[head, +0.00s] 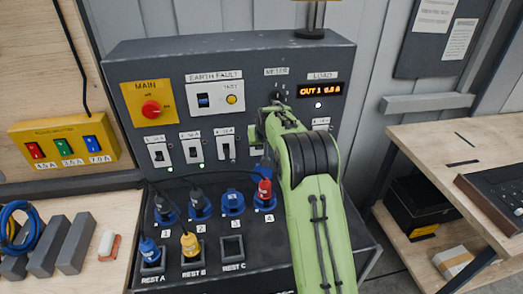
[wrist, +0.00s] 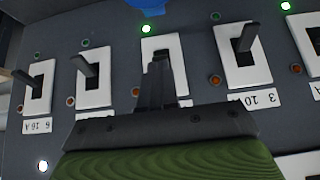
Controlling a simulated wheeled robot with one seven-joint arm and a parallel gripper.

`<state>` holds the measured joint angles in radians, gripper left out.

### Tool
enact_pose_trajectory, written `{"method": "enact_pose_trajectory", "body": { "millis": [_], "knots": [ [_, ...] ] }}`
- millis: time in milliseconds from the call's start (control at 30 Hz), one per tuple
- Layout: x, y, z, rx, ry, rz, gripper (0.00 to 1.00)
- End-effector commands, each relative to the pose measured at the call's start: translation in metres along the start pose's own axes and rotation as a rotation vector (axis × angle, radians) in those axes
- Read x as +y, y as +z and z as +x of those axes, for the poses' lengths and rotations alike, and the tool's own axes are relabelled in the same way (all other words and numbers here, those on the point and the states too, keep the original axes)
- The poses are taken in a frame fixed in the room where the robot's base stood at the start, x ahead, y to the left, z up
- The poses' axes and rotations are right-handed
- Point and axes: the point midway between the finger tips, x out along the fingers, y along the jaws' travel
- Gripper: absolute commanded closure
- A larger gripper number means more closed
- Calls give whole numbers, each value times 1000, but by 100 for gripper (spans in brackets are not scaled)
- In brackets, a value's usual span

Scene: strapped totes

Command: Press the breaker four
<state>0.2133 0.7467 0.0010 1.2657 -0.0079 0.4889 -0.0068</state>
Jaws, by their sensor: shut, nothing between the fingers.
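Breaker four (wrist: 152,48) is a dark rocker in a white plate, at the middle of the wrist view. The label of the breaker to its right reads 3 and the leftmost reads 6, so I take the middle one as four. My gripper (wrist: 160,66) is shut and empty, its fingertips over this plate. I cannot tell whether they touch the rocker, which they largely hide. In the head view my gripper (head: 268,116) is at the panel and hides breaker four.
Breaker three (wrist: 233,77) and breaker five (wrist: 96,95) flank it closely. A lit green lamp (wrist: 146,28) is near breaker four. The grey panel (head: 225,55) also carries a red main switch (head: 151,109) and plugs below. A wooden bench (head: 430,135) stands at right.

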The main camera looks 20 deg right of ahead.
Motion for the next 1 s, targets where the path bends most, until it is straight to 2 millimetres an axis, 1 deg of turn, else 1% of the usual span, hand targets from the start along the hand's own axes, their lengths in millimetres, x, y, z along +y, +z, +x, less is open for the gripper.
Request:
{"method": "enact_pose_trajectory", "body": {
  "millis": [33,333,500,567,633,867,1000],
  "knots": [
    [0,8,9,20,0,0,100],
    [0,20,20,197,0,0,100],
    [0,24,22,302,0,0,100],
    [0,25,22,335,0,0,100],
    [0,19,15,328,0,0,100],
    [0,16,11,327,0,0,100],
    [0,11,5,327,0,0,100]
  ]
}}
